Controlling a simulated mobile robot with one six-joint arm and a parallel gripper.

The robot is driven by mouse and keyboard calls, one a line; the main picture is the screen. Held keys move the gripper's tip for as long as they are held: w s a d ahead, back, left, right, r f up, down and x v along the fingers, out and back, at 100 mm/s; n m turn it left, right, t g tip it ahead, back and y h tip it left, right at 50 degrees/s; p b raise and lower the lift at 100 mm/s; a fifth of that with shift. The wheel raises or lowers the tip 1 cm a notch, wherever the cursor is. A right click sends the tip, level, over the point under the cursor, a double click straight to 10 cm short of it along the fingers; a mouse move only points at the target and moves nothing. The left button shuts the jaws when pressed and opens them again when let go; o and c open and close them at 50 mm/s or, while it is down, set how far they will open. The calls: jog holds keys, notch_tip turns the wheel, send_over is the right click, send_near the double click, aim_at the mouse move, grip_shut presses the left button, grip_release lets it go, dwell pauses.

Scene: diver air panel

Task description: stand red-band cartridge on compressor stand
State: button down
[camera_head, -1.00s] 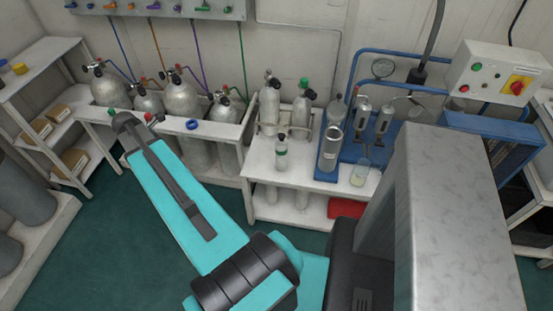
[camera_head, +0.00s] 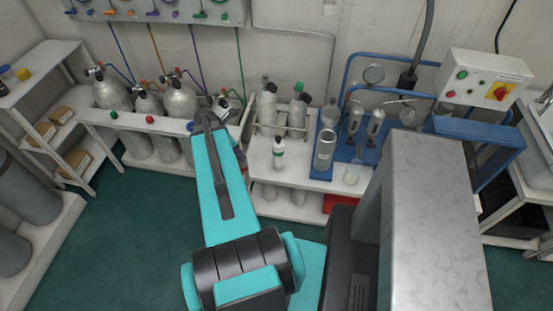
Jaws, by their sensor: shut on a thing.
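I cannot make out a red-band cartridge in this view. The blue compressor stand (camera_head: 321,174) is at the right end of the bench, with a grey open-topped cylinder (camera_head: 325,149) and several silver cylinders upright on it. A small bottle with a green band (camera_head: 278,155) stands on the bench left of the stand.
A row of grey tanks (camera_head: 180,101) stands in a white rack at the left, behind my arm. Taller cylinders (camera_head: 266,107) stand in a holder on the bench. A clear beaker (camera_head: 352,173) is near the stand's front. My grey column blocks the right side.

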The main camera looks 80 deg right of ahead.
jog(key=s+d+p, duration=0.1)
jog(key=s+p, duration=0.1)
jog(key=s, duration=0.7)
jog(key=shift+d+r+p, duration=0.2)
jog(key=shift+r+p, duration=0.2)
jog(key=shift+r, duration=0.05)
jog(key=shift+d+f+b, duration=0.25)
jog(key=shift+b, duration=0.7)
jog(key=b, duration=0.3)
jog(key=d+b, duration=0.1)
jog(key=b, duration=0.2)
jog(key=shift+w+d, duration=0.15)
jog(key=shift+w, duration=0.2)
jog(key=b, duration=0.8)
jog(key=shift+w+d, duration=0.25)
jog(key=shift+d, duration=0.05)
jog(key=w+d+f+p, duration=0.1)
jog(key=w+d+p, duration=0.2)
jog(key=d, duration=0.9)
jog(key=w, duration=0.3)
jog(key=shift+p, duration=0.3)
jog(key=shift+w+a+f, duration=0.1)
jog(key=shift+f, duration=0.05)
